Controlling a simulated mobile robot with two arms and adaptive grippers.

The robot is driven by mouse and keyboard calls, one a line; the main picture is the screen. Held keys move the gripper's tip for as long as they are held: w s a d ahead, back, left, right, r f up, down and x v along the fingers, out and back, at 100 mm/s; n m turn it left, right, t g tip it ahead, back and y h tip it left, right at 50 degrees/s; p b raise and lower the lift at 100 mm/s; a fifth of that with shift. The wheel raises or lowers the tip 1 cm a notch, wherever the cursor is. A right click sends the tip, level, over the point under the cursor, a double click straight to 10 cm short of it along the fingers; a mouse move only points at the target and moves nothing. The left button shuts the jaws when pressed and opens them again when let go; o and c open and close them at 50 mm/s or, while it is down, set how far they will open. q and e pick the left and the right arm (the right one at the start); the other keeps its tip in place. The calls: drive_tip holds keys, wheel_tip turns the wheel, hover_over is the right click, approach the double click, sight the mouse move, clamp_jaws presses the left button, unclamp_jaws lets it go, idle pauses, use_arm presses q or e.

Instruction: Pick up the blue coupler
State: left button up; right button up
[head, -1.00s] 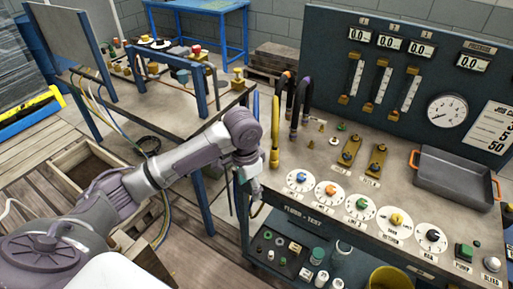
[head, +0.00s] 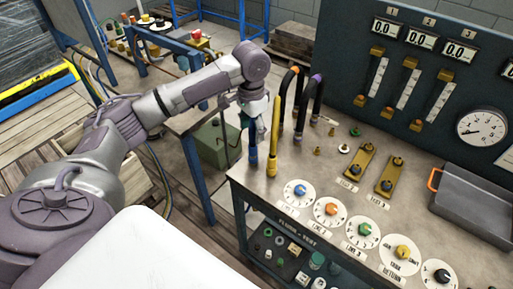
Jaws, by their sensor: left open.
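The blue coupler (head: 253,152) appears as an upright dark blue cylinder at the bench's back left corner, beside a yellow hose end (head: 272,150). My left gripper (head: 255,133) is open and points down right over the blue coupler. Its fingers overlap the coupler's upper part in the view, so I cannot tell whether they touch it or stand around it. My right gripper is not in view.
Black hoses with an orange band (head: 286,100) and a purple band (head: 311,100) arch up just right of the yellow hose. Dials, brass valves (head: 358,163) and a grey tray (head: 475,205) fill the bench. A green box (head: 222,143) stands behind.

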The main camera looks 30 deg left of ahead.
sight(252, 141)
use_arm(q)
drive_tip(key=f, duration=0.4)
drive_tip(key=shift+s+f, duration=0.25)
drive_tip(key=shift+f, duration=0.45)
drive_tip(key=shift+w+f+p, duration=0.15)
drive_tip(key=shift+f+p, duration=0.05)
drive_tip(key=shift+p, duration=0.1)
drive_tip(key=f+p, duration=0.1)
drive_tip(key=f, duration=0.3)
drive_tip(key=shift+d+f, duration=0.15)
drive_tip(key=shift+d, duration=0.05)
drive_tip(key=shift+f, duration=0.4)
clamp_jaws()
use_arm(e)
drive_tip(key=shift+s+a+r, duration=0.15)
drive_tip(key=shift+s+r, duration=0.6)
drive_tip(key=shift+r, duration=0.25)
